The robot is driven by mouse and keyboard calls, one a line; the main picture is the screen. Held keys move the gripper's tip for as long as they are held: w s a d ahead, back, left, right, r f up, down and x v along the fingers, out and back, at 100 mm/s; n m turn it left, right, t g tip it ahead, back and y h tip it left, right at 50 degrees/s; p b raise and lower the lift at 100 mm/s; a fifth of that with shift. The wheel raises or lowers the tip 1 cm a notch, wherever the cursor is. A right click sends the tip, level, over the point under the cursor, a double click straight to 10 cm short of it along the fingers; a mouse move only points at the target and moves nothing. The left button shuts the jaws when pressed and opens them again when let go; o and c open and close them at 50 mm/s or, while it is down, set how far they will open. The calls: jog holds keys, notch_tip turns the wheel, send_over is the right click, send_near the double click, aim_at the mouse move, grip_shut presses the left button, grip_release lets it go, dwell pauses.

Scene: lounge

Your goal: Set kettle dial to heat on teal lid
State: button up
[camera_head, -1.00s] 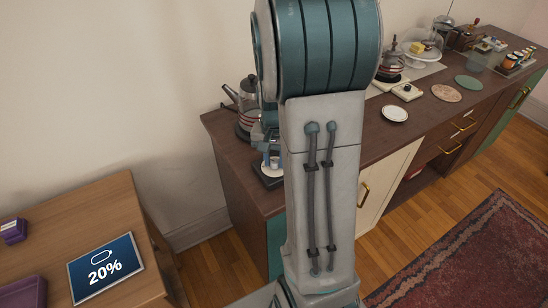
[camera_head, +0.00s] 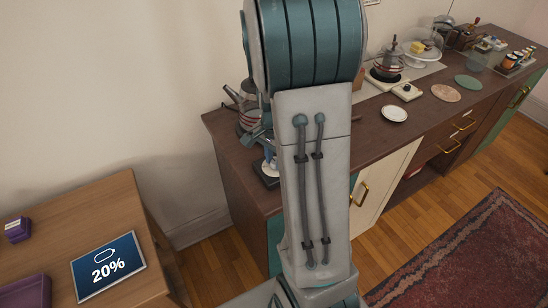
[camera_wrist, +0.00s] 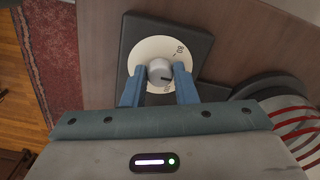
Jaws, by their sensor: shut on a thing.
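The kettle dial is a grey knob (camera_wrist: 159,70) on a round cream scale (camera_wrist: 150,48), set in a dark square base (camera_wrist: 195,42) on the sideboard. My gripper (camera_wrist: 159,76) is shut on the knob, one blue finger on each side. An "80" shows on the scale to the right; another marking below is partly hidden by a finger. The kettle (camera_head: 245,100), with red stripes, stands at the sideboard's left end, partly behind my arm. A flat teal-green round (camera_head: 468,82) lies farther right; I cannot tell whether it is the lid or bears writing.
A wooden table (camera_head: 100,215) with a "20%" sign (camera_head: 108,266) stands at left.

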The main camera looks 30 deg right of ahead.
dwell(0.3)
jog(key=o, duration=1)
notch_tip(320, 180, up, 14)
